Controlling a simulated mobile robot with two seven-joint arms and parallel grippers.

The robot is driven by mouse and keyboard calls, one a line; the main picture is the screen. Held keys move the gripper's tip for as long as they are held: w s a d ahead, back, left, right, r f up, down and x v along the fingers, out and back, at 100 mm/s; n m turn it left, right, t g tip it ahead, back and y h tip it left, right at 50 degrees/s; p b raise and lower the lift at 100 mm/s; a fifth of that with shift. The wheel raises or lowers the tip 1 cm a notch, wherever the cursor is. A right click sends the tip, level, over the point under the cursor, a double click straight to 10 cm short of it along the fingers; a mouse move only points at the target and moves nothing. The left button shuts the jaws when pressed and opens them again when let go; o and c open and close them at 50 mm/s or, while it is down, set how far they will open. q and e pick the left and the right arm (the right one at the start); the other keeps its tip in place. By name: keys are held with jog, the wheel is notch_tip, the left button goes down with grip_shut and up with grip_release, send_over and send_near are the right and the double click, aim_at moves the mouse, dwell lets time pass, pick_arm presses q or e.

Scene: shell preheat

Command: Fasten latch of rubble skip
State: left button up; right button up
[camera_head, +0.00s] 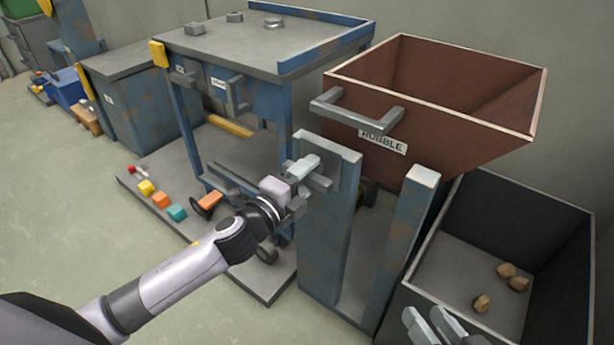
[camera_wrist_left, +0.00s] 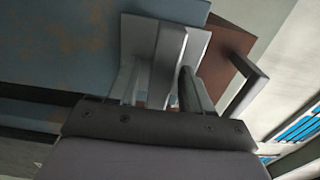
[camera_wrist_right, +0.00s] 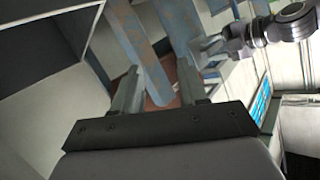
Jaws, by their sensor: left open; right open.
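The rubble skip (camera_head: 440,85) is a rust-brown open bin with a RUBBLE label and a grey bar handle (camera_head: 372,118) on its front. It sits level behind two blue posts. A grey latch piece (camera_wrist_left: 168,50) on a plate stands by the left blue post (camera_head: 328,225). My left gripper (camera_head: 305,176) is open at that post, with its fingers on either side of the grey piece in the left wrist view. Contact cannot be told, and its fingers partly hide the latch in the head view. My right gripper (camera_head: 434,322) is open and empty at the bottom, before the right post (camera_head: 408,240).
A blue-grey workbench (camera_head: 250,45) stands behind my left arm. Small coloured blocks (camera_head: 160,200) lie on a low grey platform.

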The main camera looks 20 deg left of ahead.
pick_arm(q)
grip_shut()
